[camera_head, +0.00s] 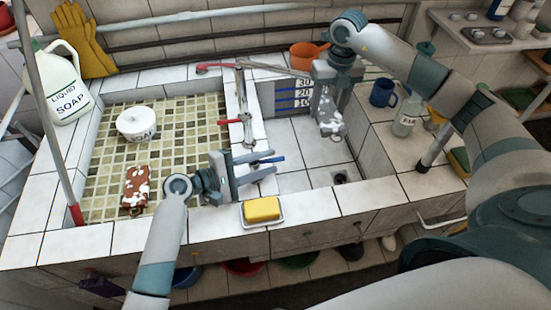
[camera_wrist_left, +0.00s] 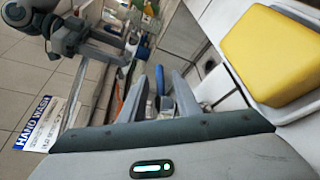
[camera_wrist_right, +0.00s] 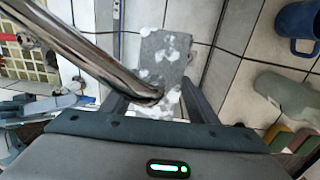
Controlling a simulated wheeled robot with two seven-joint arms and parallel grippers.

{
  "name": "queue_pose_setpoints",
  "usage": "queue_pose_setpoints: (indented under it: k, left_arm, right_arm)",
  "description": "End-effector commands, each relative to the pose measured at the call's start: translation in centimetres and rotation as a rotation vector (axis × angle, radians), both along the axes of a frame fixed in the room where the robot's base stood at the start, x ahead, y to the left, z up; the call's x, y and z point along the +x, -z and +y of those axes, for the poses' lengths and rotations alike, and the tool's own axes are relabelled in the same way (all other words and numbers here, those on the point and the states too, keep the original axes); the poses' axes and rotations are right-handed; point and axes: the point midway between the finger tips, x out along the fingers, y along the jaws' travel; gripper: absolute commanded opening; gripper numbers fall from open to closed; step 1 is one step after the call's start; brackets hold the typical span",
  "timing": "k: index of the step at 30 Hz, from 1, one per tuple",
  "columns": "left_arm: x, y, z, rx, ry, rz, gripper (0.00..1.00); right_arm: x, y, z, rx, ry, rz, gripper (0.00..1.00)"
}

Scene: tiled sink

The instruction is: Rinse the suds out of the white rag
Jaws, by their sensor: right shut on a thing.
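My right gripper (camera_head: 328,92) is shut on a greyish-white rag (camera_head: 330,116) with white suds patches, which hangs over the right basin. The rag also shows in the right wrist view (camera_wrist_right: 166,62), with the metal spout (camera_wrist_right: 95,55) passing in front of it. No water stream is visible. My left gripper (camera_head: 268,168) is open over the near part of the divider. The tap's blue lever (camera_head: 268,160) is by its fingers and appears between them in the left wrist view (camera_wrist_left: 159,79); I cannot tell whether they touch. The tap's red lever (camera_head: 230,122) is farther back.
The left basin holds a white pot (camera_head: 137,124) and a reddish-brown, white-patched cloth (camera_head: 136,186). An orange pan (camera_head: 305,55) and blue mug (camera_head: 383,92) stand near the right basin (camera_head: 292,182), whose floor is clear.

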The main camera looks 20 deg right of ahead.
Motion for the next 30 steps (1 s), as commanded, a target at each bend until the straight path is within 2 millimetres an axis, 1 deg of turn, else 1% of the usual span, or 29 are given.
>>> queue_pose_setpoints:
  k: [1, 3, 7, 12, 19, 20, 21, 23, 24, 30]
  left_arm:
    - [0.0, 0.1, -0.8, -0.002, 0.001, 0.001, 0.30]
    - [0.1, 0.3, -1.7, -0.001, 0.001, 0.001, 0.30]
    - [0.3, 0.6, -2.8, 0.000, 0.000, 0.001, 0.30]
    - [0.3, 0.7, -3.4, 0.000, 0.000, -0.001, 0.30]
    - [0.3, 0.7, -3.4, 0.000, 0.000, -0.001, 0.30]
    - [0.3, 0.7, -3.4, 0.000, 0.000, -0.001, 0.27]
    - [0.3, 0.7, -3.4, 0.000, 0.000, -0.001, 0.18]
    - [0.3, 0.7, -3.4, 0.000, 0.000, -0.001, 0.03]
    - [0.4, 0.7, -3.4, -0.001, 0.000, -0.001, 0.00]
    - [0.5, 0.7, -3.3, 0.000, -0.003, -0.003, 0.00]
  right_arm:
    - [0.0, 0.0, 0.0, 0.000, 0.000, 0.000, 0.32]
    - [0.0, 0.0, 0.0, 0.000, 0.000, 0.000, 0.32]
    - [0.0, 0.0, 0.0, 0.000, 0.000, 0.000, 0.32]
    - [0.0, 0.0, 0.0, 0.000, 0.000, 0.000, 0.32]
    - [0.0, 0.0, 0.0, 0.000, 0.000, 0.000, 0.32]
    - [0.0, 0.0, 0.0, 0.000, 0.000, 0.000, 0.32]
    - [0.0, 0.0, 0.0, 0.000, 0.000, 0.000, 0.32]
    - [0.0, 0.0, 0.0, 0.000, 0.000, 0.000, 0.32]
    - [0.0, 0.0, 0.0, 0.000, 0.000, 0.000, 0.32]
    - [0.0, 0.0, 0.0, 0.000, 0.000, 0.000, 0.32]
